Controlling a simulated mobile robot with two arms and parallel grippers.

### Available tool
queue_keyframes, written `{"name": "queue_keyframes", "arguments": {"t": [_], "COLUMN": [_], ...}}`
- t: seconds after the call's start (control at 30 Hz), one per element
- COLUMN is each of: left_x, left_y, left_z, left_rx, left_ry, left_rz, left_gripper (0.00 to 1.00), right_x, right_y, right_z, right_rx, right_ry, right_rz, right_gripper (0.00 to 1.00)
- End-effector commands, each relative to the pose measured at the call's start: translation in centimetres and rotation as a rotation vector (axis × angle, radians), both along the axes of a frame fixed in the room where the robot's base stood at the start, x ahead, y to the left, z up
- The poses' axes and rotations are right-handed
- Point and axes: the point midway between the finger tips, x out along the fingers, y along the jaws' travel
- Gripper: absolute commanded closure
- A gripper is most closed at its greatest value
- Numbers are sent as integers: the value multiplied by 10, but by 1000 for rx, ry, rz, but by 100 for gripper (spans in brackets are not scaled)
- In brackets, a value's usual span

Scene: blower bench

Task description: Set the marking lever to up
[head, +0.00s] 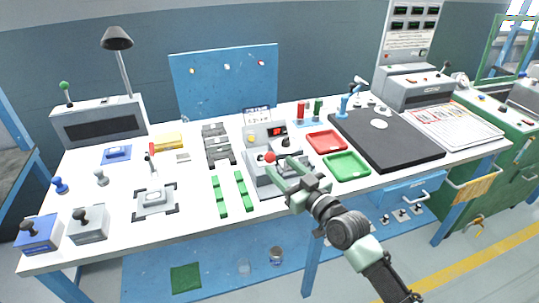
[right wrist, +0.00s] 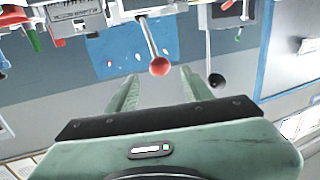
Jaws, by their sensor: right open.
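A grey machine (head: 263,184) with a small red display stands mid-bench. It carries a lever with a red ball knob (head: 270,157), which I take to be the marking lever; I cannot read a label. In the right wrist view the red knob (right wrist: 160,66) sits at the end of a thin metal rod. My right gripper (head: 281,168) is open at the machine's front right. Its fingertips (right wrist: 158,74) point at the knob, which appears between them or just beyond; I see no contact. My left gripper is not in view.
A second lever with a black knob (head: 286,143) stands right of the red one and also shows in the right wrist view (right wrist: 216,80). Red (head: 327,142) and green (head: 347,166) trays lie to the right. Green strips (head: 219,197) lie to the left.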

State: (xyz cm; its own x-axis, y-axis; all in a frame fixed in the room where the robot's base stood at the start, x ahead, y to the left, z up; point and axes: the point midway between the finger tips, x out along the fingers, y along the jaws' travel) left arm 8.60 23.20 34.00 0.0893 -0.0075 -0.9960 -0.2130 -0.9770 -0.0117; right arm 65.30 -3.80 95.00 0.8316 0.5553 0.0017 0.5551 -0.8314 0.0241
Motion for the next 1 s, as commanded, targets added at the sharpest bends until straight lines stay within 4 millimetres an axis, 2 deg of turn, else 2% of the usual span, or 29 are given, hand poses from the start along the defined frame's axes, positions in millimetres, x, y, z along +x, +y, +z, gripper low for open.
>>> {"name": "queue_keyframes", "arguments": {"t": [0.2, 0.33, 0.5, 0.73, 0.77, 0.93, 1.0], "left_x": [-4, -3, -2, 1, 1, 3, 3], "left_y": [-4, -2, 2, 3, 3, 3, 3], "left_z": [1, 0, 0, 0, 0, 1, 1], "left_rx": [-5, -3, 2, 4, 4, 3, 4], "left_ry": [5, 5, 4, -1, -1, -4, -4], "left_rz": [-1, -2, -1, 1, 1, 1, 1], "left_gripper": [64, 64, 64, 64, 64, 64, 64], "right_x": [31, 44, 52, 53, 53, 53, 53], "right_y": [21, 30, 35, 35, 35, 35, 35], "right_z": [1, 0, -1, -1, -1, -1, -1], "right_rx": [1, 1, 0, -1, -1, 0, 0], "right_ry": [1, 1, 1, 1, 1, 2, 2], "right_rz": [0, -1, -1, -1, -1, -1, -1], "right_gripper": [49, 49, 49, 49, 52, 99, 100]}}
